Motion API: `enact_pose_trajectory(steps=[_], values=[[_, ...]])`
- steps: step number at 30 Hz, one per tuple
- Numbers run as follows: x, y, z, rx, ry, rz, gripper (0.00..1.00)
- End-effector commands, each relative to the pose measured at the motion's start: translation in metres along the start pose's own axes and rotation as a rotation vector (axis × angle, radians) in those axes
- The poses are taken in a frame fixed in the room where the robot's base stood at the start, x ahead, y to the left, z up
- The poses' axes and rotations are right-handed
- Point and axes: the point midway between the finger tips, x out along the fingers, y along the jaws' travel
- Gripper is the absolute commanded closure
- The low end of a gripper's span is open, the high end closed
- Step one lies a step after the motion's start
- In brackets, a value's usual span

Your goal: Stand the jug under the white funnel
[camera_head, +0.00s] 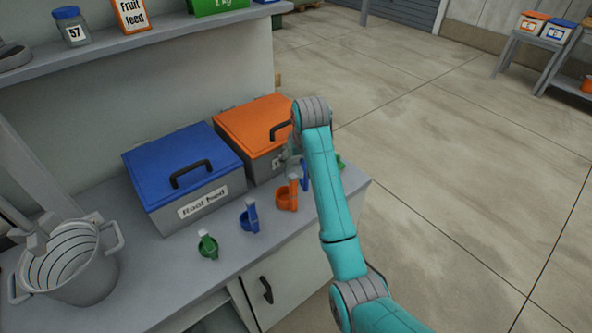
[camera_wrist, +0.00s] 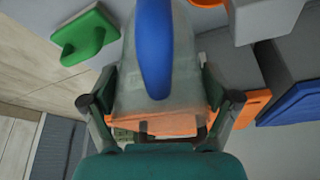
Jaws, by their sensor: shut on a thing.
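My gripper (camera_wrist: 160,118) is shut on a cloudy grey body with a thick blue handle, which looks like the jug (camera_wrist: 185,80). The jug fills the middle of the wrist view, with one finger on each side. In the head view my arm's end is beside the orange-lidded box at the counter's right end. There the arm hides most of the jug; a blue part (camera_head: 305,177) shows beside the arm. I cannot make out a white funnel in either view.
A blue-lidded box (camera_head: 170,155) and an orange-lidded box (camera_head: 243,118) stand on the grey counter (camera_head: 170,265). Green (camera_head: 208,246), blue (camera_head: 249,217) and orange (camera_head: 287,194) scoop-like items stand along its front. A ribbed bucket (camera_head: 70,262) is at left.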

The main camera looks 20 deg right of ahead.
Motion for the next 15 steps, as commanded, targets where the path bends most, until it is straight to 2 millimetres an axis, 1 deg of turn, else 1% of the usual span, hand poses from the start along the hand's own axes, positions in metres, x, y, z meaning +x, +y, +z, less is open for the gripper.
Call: enact_pose_trajectory(steps=[5, 9, 12, 15], values=[[0.013, 0.0, 0.006, 0.0, -0.001, 0.0, 0.49], [0.031, 0.0, 0.013, 0.0, -0.002, 0.0, 0.49], [0.035, 0.0, 0.014, 0.0, 0.002, 0.0, 0.49], [0.035, 0.0, 0.014, 0.0, 0.002, 0.0, 0.49]])
